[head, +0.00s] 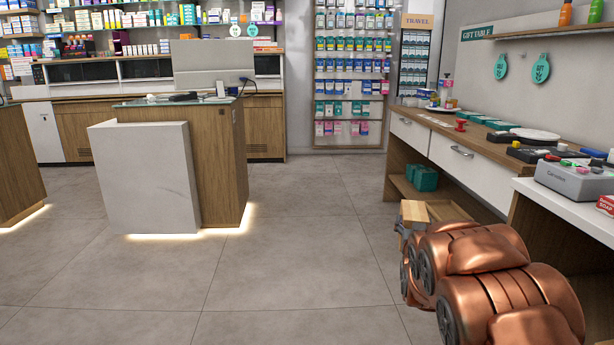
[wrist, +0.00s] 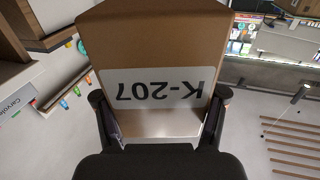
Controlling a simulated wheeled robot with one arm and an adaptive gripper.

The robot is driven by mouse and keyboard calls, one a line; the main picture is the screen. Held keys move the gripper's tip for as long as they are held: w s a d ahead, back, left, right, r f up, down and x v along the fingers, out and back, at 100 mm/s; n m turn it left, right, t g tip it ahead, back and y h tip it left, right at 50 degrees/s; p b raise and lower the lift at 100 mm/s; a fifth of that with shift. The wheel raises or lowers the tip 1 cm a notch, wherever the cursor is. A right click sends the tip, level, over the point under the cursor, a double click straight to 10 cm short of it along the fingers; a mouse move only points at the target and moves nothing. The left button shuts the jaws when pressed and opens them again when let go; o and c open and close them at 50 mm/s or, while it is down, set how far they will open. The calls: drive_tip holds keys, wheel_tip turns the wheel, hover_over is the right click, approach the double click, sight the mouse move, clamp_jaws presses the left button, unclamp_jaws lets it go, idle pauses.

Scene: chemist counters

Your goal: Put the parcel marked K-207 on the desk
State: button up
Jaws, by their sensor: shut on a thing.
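My gripper (wrist: 160,115) is shut on a brown cardboard parcel (wrist: 150,45) and holds it off the floor. The parcel's white label reads K-207, upside down in the wrist view. In the head view the parcel (head: 414,211) shows as a small tan box at the end of my copper-coloured arm, left of the right-hand counters. A white-topped desk-like counter (head: 560,205) stands at right, with a grey device and small items on it. A wooden counter (head: 218,160) with a glass top and white front stands left of centre. Which one is the desk is unclear.
The gift table (head: 467,135) along the right wall holds boxes and a white round item; teal boxes (head: 426,178) sit on its lower shelf. Stocked shelves line the back wall. The grey floor (head: 300,230) between the counters is clear.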

drive_tip(key=a+n+y, duration=0.3)
drive_tip(key=a+y, duration=0.1)
drive_tip(key=a, duration=0.8)
wheel_tip(320, 180, up, 32)
drive_tip(key=p, duration=3.2)
drive_tip(key=shift+d+r+t, duration=0.15)
drive_tip(key=shift+d+t, duration=0.05)
drive_tip(key=shift+t, duration=0.1)
